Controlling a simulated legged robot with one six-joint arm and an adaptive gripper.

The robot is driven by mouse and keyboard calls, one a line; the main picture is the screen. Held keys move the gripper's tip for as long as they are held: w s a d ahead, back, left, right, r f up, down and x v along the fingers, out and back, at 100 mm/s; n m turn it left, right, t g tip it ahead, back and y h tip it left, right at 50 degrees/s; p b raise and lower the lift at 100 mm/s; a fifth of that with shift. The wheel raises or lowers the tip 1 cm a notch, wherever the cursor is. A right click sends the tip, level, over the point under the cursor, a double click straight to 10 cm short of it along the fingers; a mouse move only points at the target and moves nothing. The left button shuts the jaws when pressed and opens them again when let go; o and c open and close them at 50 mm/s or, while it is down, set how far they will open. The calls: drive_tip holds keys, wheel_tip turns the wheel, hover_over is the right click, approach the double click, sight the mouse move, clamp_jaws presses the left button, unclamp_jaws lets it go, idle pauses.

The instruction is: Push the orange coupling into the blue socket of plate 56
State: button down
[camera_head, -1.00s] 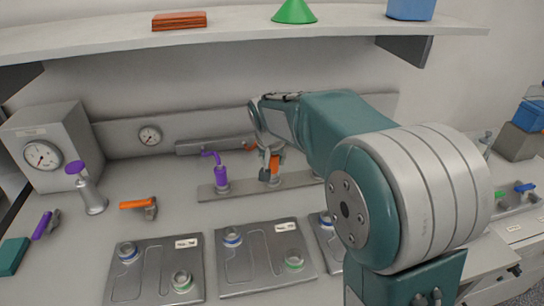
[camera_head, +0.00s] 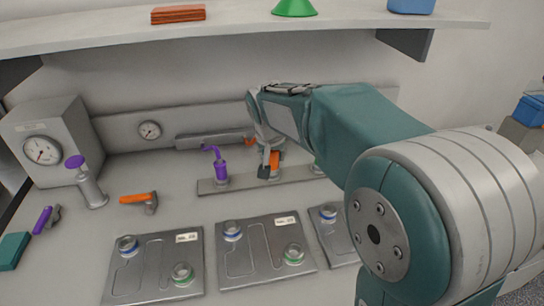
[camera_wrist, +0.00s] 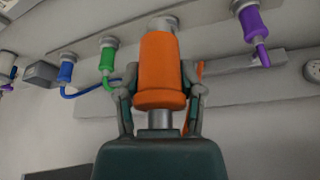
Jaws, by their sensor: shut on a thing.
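The orange coupling (camera_wrist: 162,70) is upright between the two fingers of my gripper (camera_wrist: 162,92) in the wrist view. The fingers are shut on it from both sides. In the head view the orange coupling (camera_head: 275,158) shows at the metal rail (camera_head: 240,184), partly hidden by my gripper (camera_head: 268,160). I cannot tell whether it is seated in the rail or just lifted. Blue-ringed sockets show on the left plate (camera_head: 150,270), the middle plate (camera_head: 262,262) and the partly hidden right plate (camera_head: 340,245). Their labels are too small to read.
A purple coupling (camera_head: 221,168) stands on the rail just left of my gripper. A shelf (camera_head: 240,35) hangs above.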

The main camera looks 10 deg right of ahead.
drive_tip(key=shift+r, duration=2.2)
